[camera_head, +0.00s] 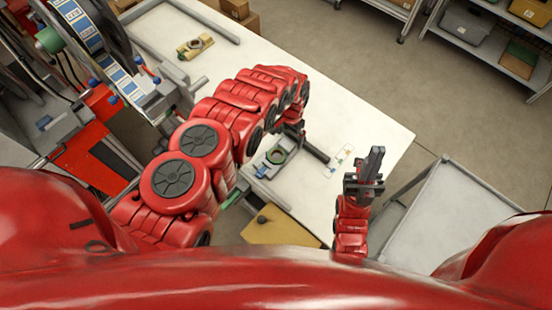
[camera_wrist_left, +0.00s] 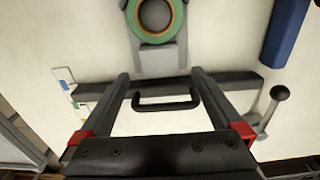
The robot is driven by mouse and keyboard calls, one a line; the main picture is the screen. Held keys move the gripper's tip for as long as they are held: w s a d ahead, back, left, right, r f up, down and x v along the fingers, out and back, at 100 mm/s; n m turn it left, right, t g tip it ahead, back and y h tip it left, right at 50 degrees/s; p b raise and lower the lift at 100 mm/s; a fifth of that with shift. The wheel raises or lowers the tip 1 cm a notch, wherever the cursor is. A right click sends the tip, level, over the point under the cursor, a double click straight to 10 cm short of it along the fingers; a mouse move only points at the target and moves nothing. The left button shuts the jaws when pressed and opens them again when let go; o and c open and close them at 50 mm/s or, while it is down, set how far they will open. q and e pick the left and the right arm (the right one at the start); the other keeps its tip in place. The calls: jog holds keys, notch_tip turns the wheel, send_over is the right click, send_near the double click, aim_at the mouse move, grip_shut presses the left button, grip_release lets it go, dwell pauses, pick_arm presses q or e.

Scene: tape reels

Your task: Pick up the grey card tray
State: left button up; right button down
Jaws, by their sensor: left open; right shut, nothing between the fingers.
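I cannot tell for certain which part is the grey card tray. A dark grey bar (camera_head: 314,149) lies on the white table; it crosses the left wrist view (camera_wrist_left: 245,82). A black U-shaped handle (camera_wrist_left: 165,105) shows beside it, between the fingers of my left gripper (camera_wrist_left: 160,82). That gripper is open, above the bar; contact is unclear. In the head view its arm largely hides it. A green ring (camera_head: 277,156) sits on a grey holder beyond the bar in the wrist view (camera_wrist_left: 154,15). My right gripper (camera_head: 375,157) is shut and empty, pointing up off the table's edge.
A white card with coloured marks (camera_head: 339,160) lies right of the bar. The left wrist view shows a blue block (camera_wrist_left: 286,30) and a ball-topped lever (camera_wrist_left: 272,105). A grey cart (camera_head: 455,215) stands at the right. A reel machine (camera_head: 95,40) stands at the left.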

aim_at(289, 141)
pick_arm(q)
notch_tip(289, 141, down, 4)
jog(key=shift+r+b, duration=0.25)
jog(key=shift+b, duration=0.5)
jog(key=shift+r, duration=0.1)
jog(key=shift+c, duration=0.2)
jog(key=shift+c, duration=1.2)
grip_shut()
jog(key=shift+r, duration=0.15)
